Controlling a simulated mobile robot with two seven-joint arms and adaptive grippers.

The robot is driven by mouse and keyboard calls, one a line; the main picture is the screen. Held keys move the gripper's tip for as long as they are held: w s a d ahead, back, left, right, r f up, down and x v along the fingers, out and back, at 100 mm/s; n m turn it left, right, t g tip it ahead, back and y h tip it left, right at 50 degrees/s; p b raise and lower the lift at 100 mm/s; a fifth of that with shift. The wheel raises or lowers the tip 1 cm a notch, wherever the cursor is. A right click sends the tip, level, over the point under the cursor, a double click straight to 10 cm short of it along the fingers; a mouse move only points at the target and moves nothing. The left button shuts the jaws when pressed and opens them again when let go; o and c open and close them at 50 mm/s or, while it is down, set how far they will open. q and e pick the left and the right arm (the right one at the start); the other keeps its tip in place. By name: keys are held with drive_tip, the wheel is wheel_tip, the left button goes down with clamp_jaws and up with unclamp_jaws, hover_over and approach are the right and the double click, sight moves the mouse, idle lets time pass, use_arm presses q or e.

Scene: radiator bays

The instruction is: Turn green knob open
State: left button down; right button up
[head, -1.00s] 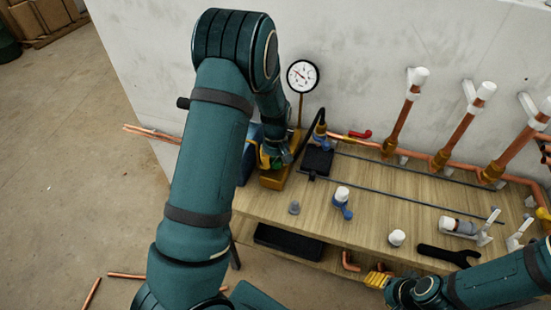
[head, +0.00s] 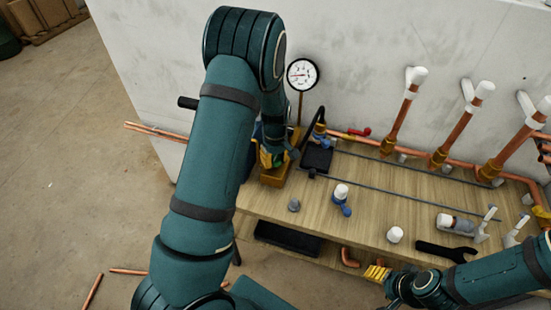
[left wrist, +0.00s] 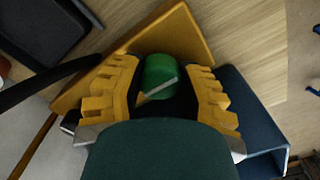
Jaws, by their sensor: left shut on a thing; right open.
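The green knob (left wrist: 160,75) is a round cap with a pale pointer mark, on a yellow-brown block (left wrist: 185,30). In the head view the block (head: 274,177) stands at the left end of the wooden bench, and the knob is mostly hidden by my arm. My left gripper (left wrist: 160,85) is shut on the green knob, with a yellow finger on each side of it; it also shows partly in the head view (head: 271,158). My right gripper (head: 377,273) has yellow fingers and is open and empty at the bench's front edge.
A pressure gauge (head: 302,74) stands behind the block. A black hose (head: 313,126) arches beside it. Copper pipes (head: 459,139) line the wall. The bench's middle has free room.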

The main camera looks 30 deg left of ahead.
sight(275, 158)
use_arm(q)
drive_tip(key=c, duration=0.5)
unclamp_jaws()
wheel_tip(275, 158, up, 12)
idle(0.5)
